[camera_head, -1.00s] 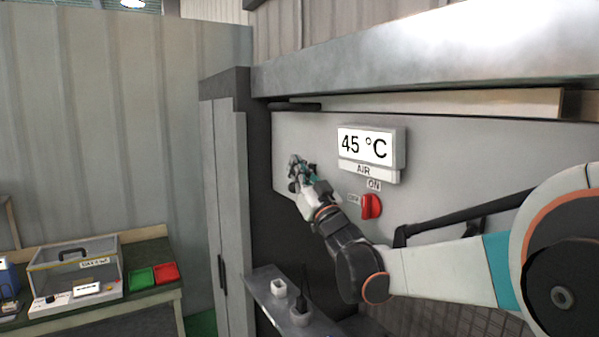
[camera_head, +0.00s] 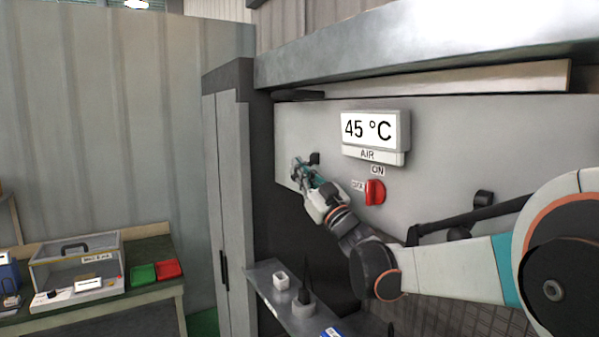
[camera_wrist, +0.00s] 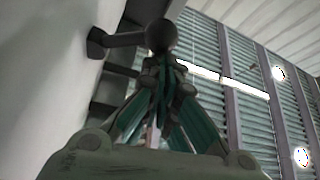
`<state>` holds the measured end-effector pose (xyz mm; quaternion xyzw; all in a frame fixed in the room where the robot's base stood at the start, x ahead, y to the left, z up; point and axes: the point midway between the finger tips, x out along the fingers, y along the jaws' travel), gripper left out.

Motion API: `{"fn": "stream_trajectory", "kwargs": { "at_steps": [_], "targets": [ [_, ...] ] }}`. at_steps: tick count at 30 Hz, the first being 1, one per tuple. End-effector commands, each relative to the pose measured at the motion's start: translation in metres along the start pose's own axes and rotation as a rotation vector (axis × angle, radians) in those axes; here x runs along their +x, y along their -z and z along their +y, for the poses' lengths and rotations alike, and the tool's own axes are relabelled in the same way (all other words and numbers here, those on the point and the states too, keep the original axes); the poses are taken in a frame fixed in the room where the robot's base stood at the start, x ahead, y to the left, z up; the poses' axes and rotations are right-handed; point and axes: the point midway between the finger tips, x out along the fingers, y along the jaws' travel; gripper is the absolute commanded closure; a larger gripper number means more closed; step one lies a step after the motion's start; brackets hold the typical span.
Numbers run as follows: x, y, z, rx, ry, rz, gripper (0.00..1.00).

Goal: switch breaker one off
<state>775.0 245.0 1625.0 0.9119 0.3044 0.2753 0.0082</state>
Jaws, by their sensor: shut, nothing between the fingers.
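My gripper (camera_head: 298,175) is at the left part of the grey panel (camera_head: 440,150), left of the red rotary switch (camera_head: 375,192) marked ON and OFF. A small black knob (camera_head: 314,158) shows beside the fingers. In the wrist view my gripper (camera_wrist: 165,75) is shut with nothing between its fingers. A dark ball-ended lever (camera_wrist: 160,36) sticks out from the pale panel just beyond the fingertips; I cannot tell whether they touch. No label reading breaker one is legible. The display (camera_head: 375,130) above reads 45 °C, with AIR below it.
A metal ledge (camera_head: 262,282) below my arm holds a small white cup (camera_head: 281,281) and a dark pointed item in a grey holder (camera_head: 304,303). A tall grey cabinet (camera_head: 226,190) stands left. A bench with a clear box (camera_head: 75,268) and green and red trays is farther left.

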Motion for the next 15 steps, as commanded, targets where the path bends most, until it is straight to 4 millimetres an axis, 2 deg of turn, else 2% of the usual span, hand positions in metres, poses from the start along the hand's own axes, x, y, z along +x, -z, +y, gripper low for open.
{"fn": "stream_trajectory", "kwargs": {
  "at_steps": [11,15],
  "targets": [
    [-0.0003,-0.0004,0.0003,0.000,-0.001,-0.001,1.00],
    [-0.0071,-0.0003,0.0005,-0.001,-0.001,-0.001,1.00]
  ]
}}
